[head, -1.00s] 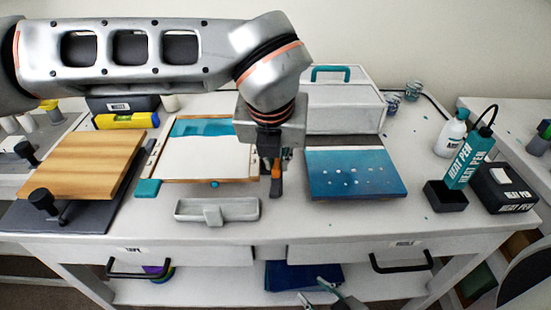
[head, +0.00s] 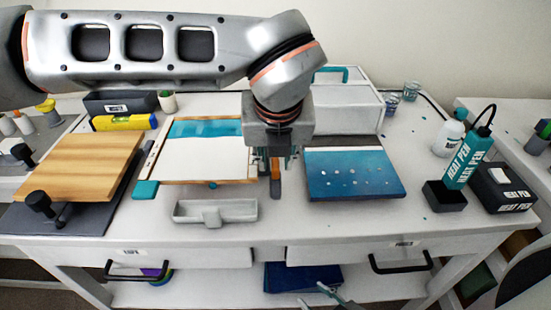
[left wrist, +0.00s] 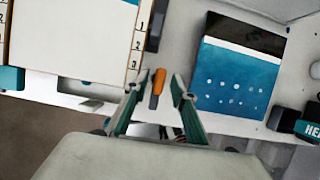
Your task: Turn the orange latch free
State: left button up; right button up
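The orange latch (left wrist: 159,78) shows in the left wrist view as a small orange piece with a dark end. It lies at the right of the white board's frame (left wrist: 140,50). In the head view the orange latch (head: 275,165) is partly hidden behind my left gripper (head: 275,160). My left gripper (left wrist: 155,82) is open, with a finger on each side of the latch in the wrist view; I cannot tell whether either touches it. My right gripper (head: 314,294) shows at the bottom edge of the head view, below the tabletop, fingers apart and empty.
A blue dotted panel (head: 355,176) lies just right of my left gripper. A grey tray (head: 215,211) sits in front of the board.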

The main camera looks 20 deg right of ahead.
aim_at(277, 195)
pick_arm(q)
jog(key=v, duration=1.2)
pick_arm(e)
jog(key=shift+w+r, duration=0.1)
jog(key=shift+w, duration=0.1)
pick_arm(q)
jog(key=shift+s+f, duration=0.1)
